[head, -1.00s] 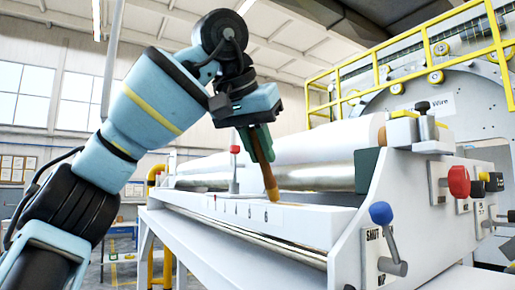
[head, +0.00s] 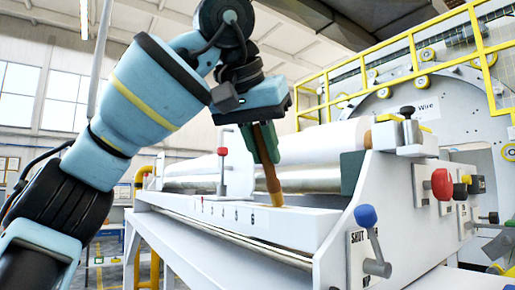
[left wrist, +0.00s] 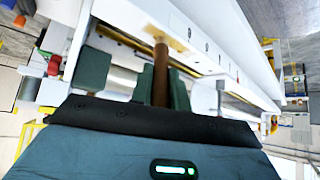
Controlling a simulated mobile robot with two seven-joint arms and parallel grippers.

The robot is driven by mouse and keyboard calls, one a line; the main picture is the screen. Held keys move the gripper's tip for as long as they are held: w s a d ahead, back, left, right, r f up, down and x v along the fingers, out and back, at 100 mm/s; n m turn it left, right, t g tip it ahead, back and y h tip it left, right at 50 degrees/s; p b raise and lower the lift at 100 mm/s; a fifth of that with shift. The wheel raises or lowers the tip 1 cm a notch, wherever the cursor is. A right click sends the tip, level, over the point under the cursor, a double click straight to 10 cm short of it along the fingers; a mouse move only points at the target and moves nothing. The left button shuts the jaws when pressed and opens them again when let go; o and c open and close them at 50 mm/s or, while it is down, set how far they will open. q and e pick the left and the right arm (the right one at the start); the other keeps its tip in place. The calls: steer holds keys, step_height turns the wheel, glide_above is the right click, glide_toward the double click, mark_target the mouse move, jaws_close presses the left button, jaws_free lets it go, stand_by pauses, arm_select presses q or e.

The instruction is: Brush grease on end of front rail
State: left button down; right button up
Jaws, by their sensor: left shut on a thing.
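My left gripper (head: 262,143) is shut on the brown handle of a brush (head: 270,172), which also shows in the left wrist view (left wrist: 160,75). The brush points down, slightly tilted, with its yellowish tip at the top of the white front rail (head: 230,216), right of the printed number 6 and toward the rail's near end. In the left wrist view a yellow-brown smear (left wrist: 176,38) shows on the rail around the brush tip. Whether the bristles press on the surface is hard to tell. My right gripper is not in view.
Behind the rail lies a large white roll (head: 315,145) above a metallic roller (head: 310,180). A small red-topped lever (head: 222,160) stands left of the brush. The side plate at right carries a blue-knobbed lever (head: 366,217) and a red knob (head: 442,184). A yellow railing (head: 385,48) rises behind.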

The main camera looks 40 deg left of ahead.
arm_select(q)
steer(key=shift+s+d, duration=0.15)
steer(key=shift+d, duration=0.5)
steer(key=d, duration=0.1)
steer(key=s+d, duration=0.1)
steer(key=d, duration=0.1)
steer(key=shift+w+a, duration=0.1)
steer(key=shift+a, duration=0.05)
steer(key=shift+w+a, duration=0.2)
steer(key=shift+a, duration=0.55)
steer(key=shift+w+a, duration=0.2)
steer(key=shift+a, duration=0.5)
steer(key=shift+w+a, duration=0.25)
steer(key=shift+a, duration=0.5)
steer(key=shift+w+a, duration=0.2)
steer(key=shift+a, duration=0.55)
steer(key=shift+a, duration=0.1)
